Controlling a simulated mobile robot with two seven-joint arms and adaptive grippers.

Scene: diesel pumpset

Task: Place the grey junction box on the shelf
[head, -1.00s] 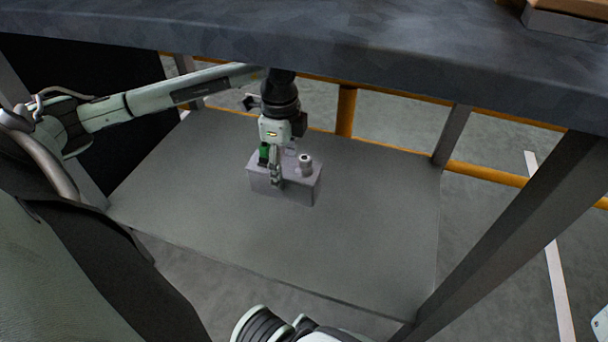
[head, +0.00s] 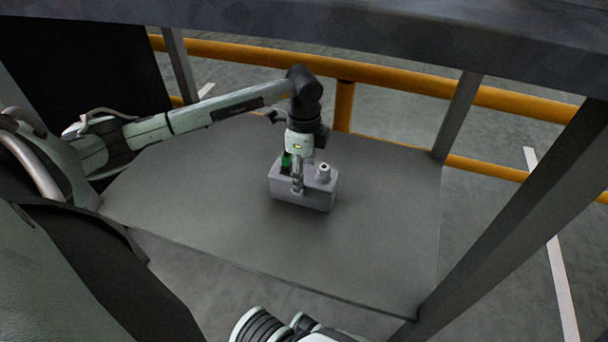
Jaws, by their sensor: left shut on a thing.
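The grey junction box (head: 316,196) is a small light-grey block with a round fitting on its top right and a green part at its top left. It is over the middle of the grey shelf (head: 220,220) below the worktop. My left gripper (head: 297,185) points down and is shut on the box at its top and near side. The box looks level; I cannot tell whether its underside touches the shelf. The far finger is mostly hidden. My right gripper is out of view.
The dark worktop (head: 400,40) overhangs the shelf. Grey legs (head: 459,115) stand at the shelf's corners, and a yellow rail (head: 420,83) runs behind. The shelf is bare around the box, with wide free room in front and to the left.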

